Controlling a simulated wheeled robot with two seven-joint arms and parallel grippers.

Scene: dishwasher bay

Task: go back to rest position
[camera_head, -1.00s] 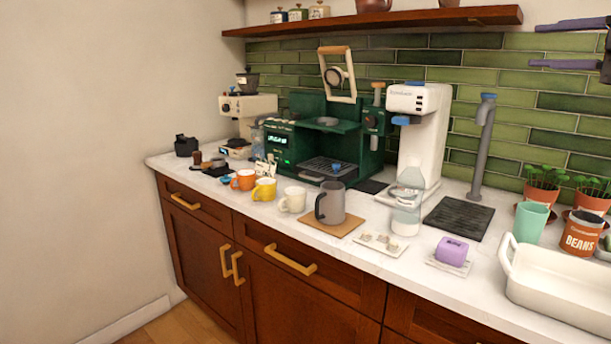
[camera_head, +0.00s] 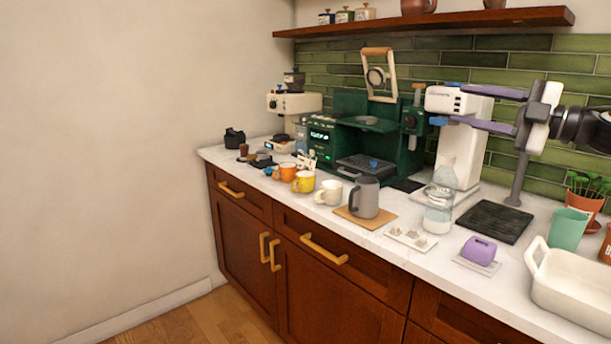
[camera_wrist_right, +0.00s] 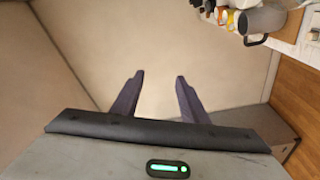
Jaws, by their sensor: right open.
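My right gripper (camera_head: 455,104) comes in from the right in the head view, with its two purple fingers apart and nothing between them. It is above the counter, in front of the tiled wall in the picture, and its fingertips overlap the white machine (camera_head: 440,150). In the right wrist view the open gripper (camera_wrist_right: 160,75) has only a plain pale surface behind its fingers. My left gripper is not in view.
The counter (camera_head: 390,258) holds a green coffee machine (camera_head: 322,142), several mugs, a grey pitcher (camera_head: 365,198), a clear bottle (camera_head: 440,205), a purple object (camera_head: 480,250) and a white dish (camera_head: 570,290). A wooden shelf (camera_head: 430,22) is above. The wall at left is bare.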

